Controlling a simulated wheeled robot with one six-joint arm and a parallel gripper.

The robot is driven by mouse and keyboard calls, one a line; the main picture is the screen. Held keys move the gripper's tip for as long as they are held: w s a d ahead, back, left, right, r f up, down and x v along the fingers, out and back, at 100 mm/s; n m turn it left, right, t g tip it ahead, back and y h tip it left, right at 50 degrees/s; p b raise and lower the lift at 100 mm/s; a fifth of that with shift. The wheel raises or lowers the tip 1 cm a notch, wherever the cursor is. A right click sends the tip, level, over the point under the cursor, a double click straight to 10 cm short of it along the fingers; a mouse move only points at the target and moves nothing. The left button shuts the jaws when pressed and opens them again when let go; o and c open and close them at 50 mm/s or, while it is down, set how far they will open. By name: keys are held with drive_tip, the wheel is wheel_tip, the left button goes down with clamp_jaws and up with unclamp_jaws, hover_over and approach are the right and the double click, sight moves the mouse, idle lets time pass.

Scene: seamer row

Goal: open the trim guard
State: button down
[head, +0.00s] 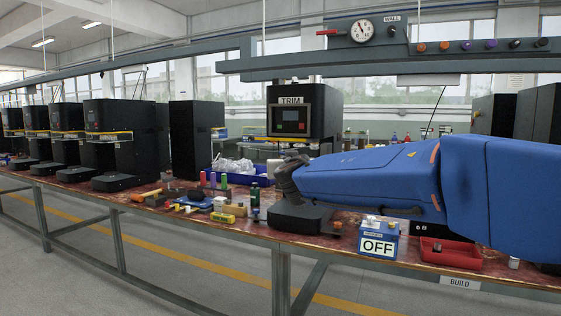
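The trim machine (272,95) is a black cabinet with a screen and a "TRIM" label, standing on the bench right of the picture's middle. Below its screen is a thin yellow-edged bar (290,139), which looks like the edge of the trim guard; the guard's clear part and its position are hard to make out. My blue arm comes in from the right. My dark gripper (288,176) is in front of the machine's lower part, below the yellow edge in the picture. Its fingers are not clear, and I cannot tell whether it touches anything.
A blue bin (228,178) with clear bags stands left of my gripper. Small bottles, tools and a yellow block (236,210) crowd the bench (150,212) there. A blue "OFF" box (378,240) and a red tray (450,253) sit near the front edge. An overhead rail (400,66) crosses above.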

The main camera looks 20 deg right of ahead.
drive_tip(key=shift+d+r, duration=0.3)
drive_tip(key=shift+d, duration=0.1)
drive_tip(key=c, duration=1.9)
unclamp_jaws()
drive_tip(key=shift+d, duration=0.2)
drive_tip(key=shift+a, duration=0.1)
drive_tip(key=shift+a+f, duration=0.1)
drive_tip(key=shift+a, duration=0.15)
drive_tip(key=s+a, duration=0.3)
drive_tip(key=s, duration=1.4)
drive_tip(key=shift+a+f, duration=0.15)
drive_tip(key=shift+a, duration=0.05)
